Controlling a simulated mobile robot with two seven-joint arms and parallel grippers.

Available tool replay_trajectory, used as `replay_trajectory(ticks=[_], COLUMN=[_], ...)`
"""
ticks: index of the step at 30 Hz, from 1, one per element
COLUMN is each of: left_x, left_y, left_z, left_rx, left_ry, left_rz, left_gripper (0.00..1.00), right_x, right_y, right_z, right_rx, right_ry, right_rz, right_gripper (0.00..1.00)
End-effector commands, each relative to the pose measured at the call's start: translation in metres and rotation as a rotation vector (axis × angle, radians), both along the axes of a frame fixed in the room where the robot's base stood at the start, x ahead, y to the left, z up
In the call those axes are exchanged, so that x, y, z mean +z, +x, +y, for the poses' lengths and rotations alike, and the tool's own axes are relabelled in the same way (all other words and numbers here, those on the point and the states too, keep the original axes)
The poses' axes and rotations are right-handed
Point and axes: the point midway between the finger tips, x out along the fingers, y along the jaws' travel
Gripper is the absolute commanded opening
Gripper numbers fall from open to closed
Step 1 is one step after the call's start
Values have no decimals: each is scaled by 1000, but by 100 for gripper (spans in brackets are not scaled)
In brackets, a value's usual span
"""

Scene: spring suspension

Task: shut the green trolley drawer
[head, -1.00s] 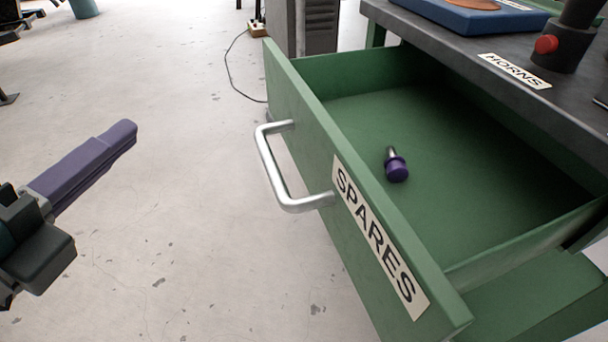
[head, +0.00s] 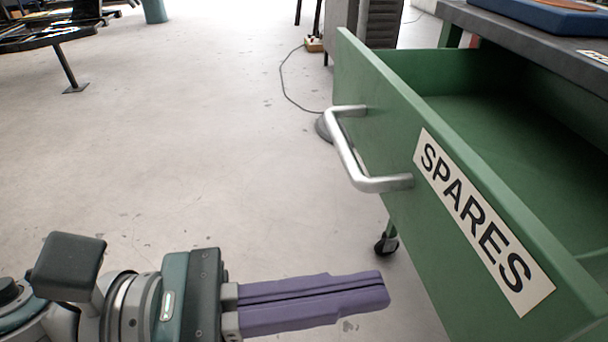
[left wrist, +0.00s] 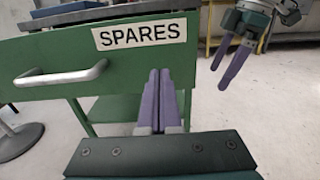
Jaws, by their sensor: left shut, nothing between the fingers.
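The green trolley drawer (head: 395,125), labelled SPARES, stands pulled out from the trolley in the head view, its inside partly showing. Its silver handle (head: 350,160) is on the front; drawer front (left wrist: 50,55) and handle (left wrist: 62,76) also show in the left wrist view. My left gripper (head: 385,291) has its purple fingers together and empty, pointing toward the drawer front below the label. In the left wrist view its fingertips (left wrist: 160,72) overlap the drawer's lower edge; contact cannot be told. My right gripper (left wrist: 218,81) shows there with its fingers apart, right of the drawer.
The trolley's dark top (head: 500,28) carries a blue tray (head: 560,16). A caster (head: 386,244) stands under the drawer. A cable (head: 285,85) lies on the floor near a grey cabinet (head: 378,25).

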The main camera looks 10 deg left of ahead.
Motion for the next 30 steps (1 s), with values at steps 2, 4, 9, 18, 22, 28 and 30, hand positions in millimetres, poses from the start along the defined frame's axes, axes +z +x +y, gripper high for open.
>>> replay_trajectory(ticks=[2, 4, 9, 18, 22, 28, 30], left_x=[0, 1, 0, 0, 0, 0, -1], left_y=[6, 10, 17, 20, 20, 20, 20], left_z=[-16, -29, -50, -60, -60, -60, -60], left_rx=[0, 0, 1, 1, 1, 1, 1], left_ry=[-4, -3, -2, 0, 0, 0, 0], left_rz=[-1, -2, 0, 1, 1, 1, 1], left_gripper=[0, 0, 0, 0, 0, 0, 0], right_x=[-1, -2, -3, -3, -3, -4, -5], right_y=[0, 0, 0, 0, 0, 0, 0], right_z=[0, 0, 0, 0, 0, 0, 0], right_rx=[0, 0, 0, 0, 0, 0, 0], right_ry=[0, 0, 0, 0, 0, 1, 1], right_rz=[0, -1, -1, -1, -1, -1, -1], right_gripper=[100, 100, 100, 100, 100, 100, 100])
